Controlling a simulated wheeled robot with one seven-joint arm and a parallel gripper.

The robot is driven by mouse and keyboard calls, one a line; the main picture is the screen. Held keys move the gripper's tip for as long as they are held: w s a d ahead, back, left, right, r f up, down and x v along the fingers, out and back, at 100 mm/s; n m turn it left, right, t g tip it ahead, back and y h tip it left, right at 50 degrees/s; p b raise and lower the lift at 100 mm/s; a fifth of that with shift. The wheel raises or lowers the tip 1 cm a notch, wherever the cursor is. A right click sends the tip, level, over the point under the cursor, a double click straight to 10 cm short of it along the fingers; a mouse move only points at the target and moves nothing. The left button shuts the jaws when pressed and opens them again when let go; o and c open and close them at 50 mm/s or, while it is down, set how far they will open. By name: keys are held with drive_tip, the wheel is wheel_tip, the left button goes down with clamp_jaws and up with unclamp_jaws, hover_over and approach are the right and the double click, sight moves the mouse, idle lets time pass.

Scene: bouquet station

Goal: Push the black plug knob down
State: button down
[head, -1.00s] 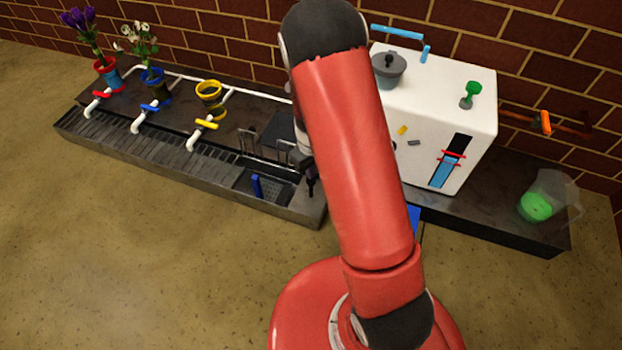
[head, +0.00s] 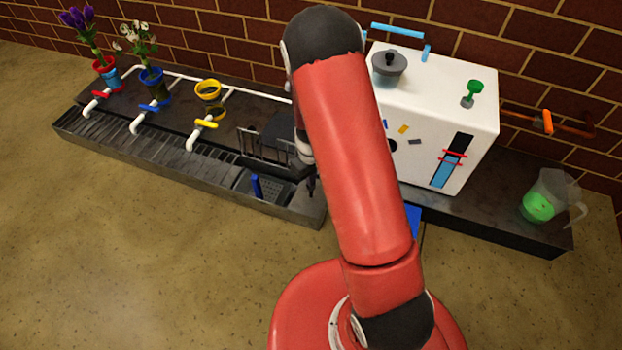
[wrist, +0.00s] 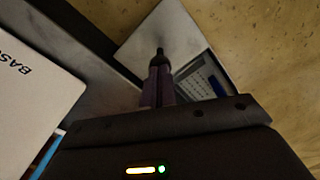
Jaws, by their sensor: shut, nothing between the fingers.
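My gripper (head: 311,182) is mostly hidden behind my red arm in the head view, low over the right end of the sink ledge. In the wrist view its two dark fingers (wrist: 158,86) are together with nothing between them. A small black knob-like shape (wrist: 160,55) shows directly beyond the fingertips, in line with them; I take it to be the black plug knob. I cannot tell whether the fingertips touch it or how far down it sits. The knob is not clearly distinguishable from the fingers in the head view.
The sink basin (head: 238,184) with a blue upright piece (head: 257,187) lies just left of my gripper. A white machine (head: 475,125) stands close on the right, with a clear jug (head: 553,190) beyond it. Potted flowers (head: 152,72) and valve pipes line the left ledge.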

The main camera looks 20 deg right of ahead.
drive_tip(key=shift+f, duration=0.35)
wheel_tip(320, 180, up, 9)
drive_tip(key=p, duration=0.6)
drive_tip(key=s+r+m+t+p, duration=0.1)
drive_tip(key=s+r+p, duration=0.15)
drive_tip(key=r, duration=1.15)
drive_tip(key=s+r+m+t+p, duration=0.15)
drive_tip(key=s+r, duration=0.25)
drive_tip(key=r, duration=0.9)
drive_tip(key=s+r+m+t+p, duration=0.2)
drive_tip(key=s+r+t+p, duration=0.1)
drive_tip(key=s+r, duration=1)
drive_tip(key=s, duration=0.2)
drive_tip(key=shift+s+r, duration=0.35)
drive_tip(key=shift+s, duration=0.05)
